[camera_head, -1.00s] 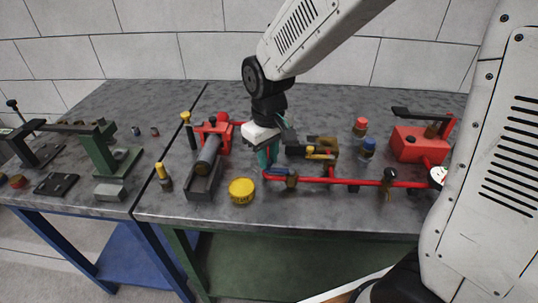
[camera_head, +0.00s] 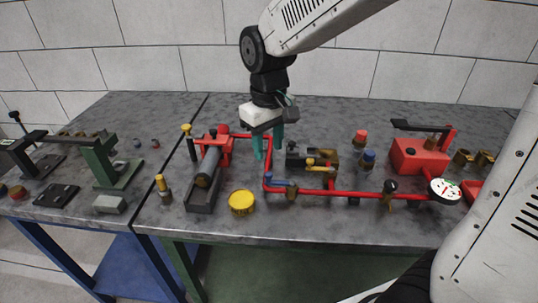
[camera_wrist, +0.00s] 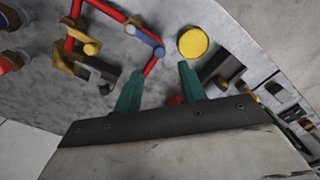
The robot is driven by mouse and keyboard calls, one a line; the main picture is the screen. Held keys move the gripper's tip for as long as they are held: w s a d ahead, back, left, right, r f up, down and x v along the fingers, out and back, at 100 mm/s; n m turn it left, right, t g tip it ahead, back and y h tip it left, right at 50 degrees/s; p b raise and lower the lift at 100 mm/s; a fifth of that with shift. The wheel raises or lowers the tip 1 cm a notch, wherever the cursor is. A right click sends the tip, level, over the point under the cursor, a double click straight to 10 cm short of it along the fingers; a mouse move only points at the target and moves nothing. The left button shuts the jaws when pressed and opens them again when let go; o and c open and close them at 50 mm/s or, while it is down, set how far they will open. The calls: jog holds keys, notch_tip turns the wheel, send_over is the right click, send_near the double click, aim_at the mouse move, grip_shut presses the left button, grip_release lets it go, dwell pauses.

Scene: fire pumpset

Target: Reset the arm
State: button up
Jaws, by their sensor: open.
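My gripper (camera_head: 269,146) hangs from my arm over the grey table, fingers pointing down, above the red pipe near the red vise-like device. Its two green fingers also show in the wrist view (camera_wrist: 160,88), spread apart with nothing between them. The red pipe (camera_head: 330,193) runs along the bench, with a blue-handled valve (camera_head: 282,183) on it. In the wrist view the blue handle (camera_wrist: 147,37) lies ahead of the fingertips, apart from them.
A yellow round cap (camera_head: 241,202) lies near the front edge. A red pump (camera_head: 210,152) stands left of my gripper, and a red box with a lever (camera_head: 418,155) stands to the right. A white gauge (camera_head: 444,190) sits at the right. Green tools (camera_head: 102,160) stand on the left table.

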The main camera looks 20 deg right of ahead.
jog(key=shift+r, duration=0.2)
jog(key=shift+s, duration=0.1)
jog(key=s+d+r+m, duration=0.1)
jog(key=s+d, duration=0.2)
jog(key=s, duration=0.4)
jog(key=s+d+r+m+t, duration=0.1)
jog(key=s+d+r+m, duration=0.1)
jog(key=s+d, duration=0.2)
jog(key=s+d+r+m, duration=0.1)
jog(key=s+d+r, duration=0.1)
jog(key=s, duration=0.8)
jog(key=shift+d+r+m, duration=0.25)
jog(key=shift+d+m, duration=0.05)
jog(key=shift+d, duration=0.6)
